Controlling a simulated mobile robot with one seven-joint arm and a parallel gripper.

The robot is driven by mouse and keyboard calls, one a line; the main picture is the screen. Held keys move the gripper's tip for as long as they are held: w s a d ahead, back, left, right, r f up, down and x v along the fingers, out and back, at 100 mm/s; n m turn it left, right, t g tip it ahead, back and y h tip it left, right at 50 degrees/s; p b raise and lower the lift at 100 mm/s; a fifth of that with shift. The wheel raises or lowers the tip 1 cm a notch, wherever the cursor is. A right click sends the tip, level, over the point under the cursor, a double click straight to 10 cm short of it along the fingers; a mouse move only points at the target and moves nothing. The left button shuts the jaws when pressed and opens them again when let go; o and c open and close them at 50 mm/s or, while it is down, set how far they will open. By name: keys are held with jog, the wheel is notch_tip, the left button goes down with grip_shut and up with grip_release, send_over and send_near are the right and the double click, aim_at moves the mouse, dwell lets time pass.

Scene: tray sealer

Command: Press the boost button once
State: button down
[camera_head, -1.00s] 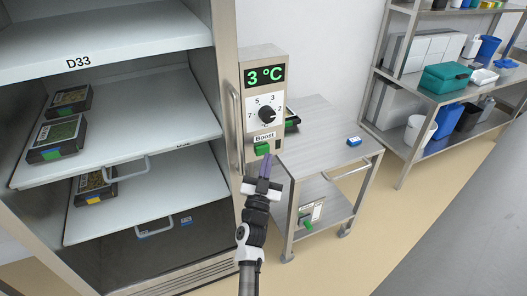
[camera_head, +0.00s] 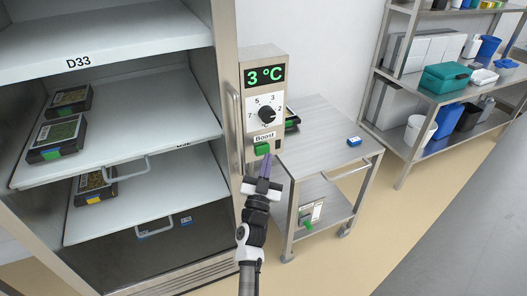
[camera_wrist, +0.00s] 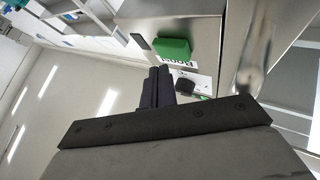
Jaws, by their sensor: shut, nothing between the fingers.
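The green boost button (camera_head: 262,149) sits on the lower front of the grey control box, under the "Boost" label. In the wrist view the green button (camera_wrist: 173,48) shows just beyond the fingertips. My gripper (camera_head: 265,160) is shut and empty, its fingertips just below the button in the head view. In the wrist view the fingers (camera_wrist: 157,74) are together, with the tips close to the button. I cannot tell whether they touch it. The control box display (camera_head: 265,75) reads 3 °C, with a dial (camera_head: 266,113) below it.
An open cabinet with sliding shelves (camera_head: 130,130) and dark packages stands at the left, its vertical handle (camera_head: 237,130) close beside the control box. A metal trolley (camera_head: 325,135) stands to the right. A storage rack (camera_head: 430,95) is further right, with open floor before it.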

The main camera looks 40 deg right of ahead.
jog(key=shift+w, duration=0.1)
jog(key=shift+w+r, duration=0.25)
dwell(0.3)
